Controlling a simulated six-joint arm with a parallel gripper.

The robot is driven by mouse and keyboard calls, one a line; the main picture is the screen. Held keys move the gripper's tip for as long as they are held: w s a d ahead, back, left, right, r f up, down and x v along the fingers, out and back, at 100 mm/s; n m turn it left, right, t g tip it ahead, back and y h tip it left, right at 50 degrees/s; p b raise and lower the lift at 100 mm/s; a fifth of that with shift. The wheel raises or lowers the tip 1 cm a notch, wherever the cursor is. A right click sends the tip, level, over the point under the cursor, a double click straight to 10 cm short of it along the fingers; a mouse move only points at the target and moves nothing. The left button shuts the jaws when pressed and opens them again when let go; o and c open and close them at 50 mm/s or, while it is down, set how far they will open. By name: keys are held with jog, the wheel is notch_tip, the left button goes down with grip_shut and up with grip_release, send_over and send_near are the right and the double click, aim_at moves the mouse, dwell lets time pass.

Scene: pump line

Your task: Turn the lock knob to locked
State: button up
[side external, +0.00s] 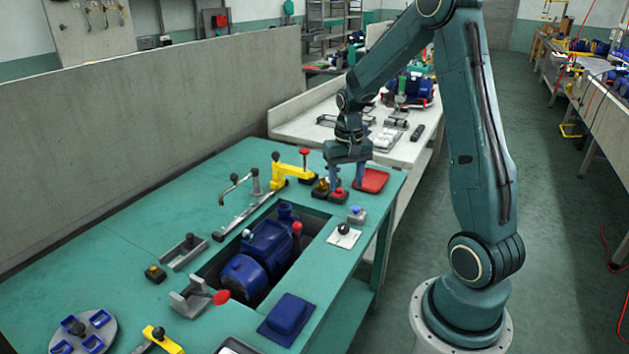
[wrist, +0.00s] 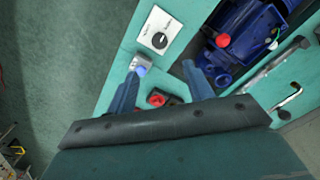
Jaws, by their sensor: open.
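The lock knob (wrist: 158,40) is a round black knob on a white label plate (wrist: 167,22). In the wrist view it lies ahead of and beyond my fingertips; the plate's lettering is too small to read. In the side view the knob (side external: 344,229) sits near the right edge of the green bench, nearer the camera than my gripper. My gripper (side external: 346,182) points down, open and empty, above a red push button (side external: 337,193). In the wrist view the fingers of my gripper (wrist: 162,70) are spread apart, and neither touches the knob.
A grey box with a blue button (side external: 357,214) stands between my gripper and the knob. A blue pump (side external: 262,254) sits in a recess beside the knob plate. A yellow clamp (side external: 290,170) and red pad (side external: 371,180) are near my gripper.

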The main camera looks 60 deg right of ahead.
aim_at(344, 226)
jog(key=shift+f, duration=0.15)
jog(key=shift+f, duration=6.8)
jog(key=c, duration=1)
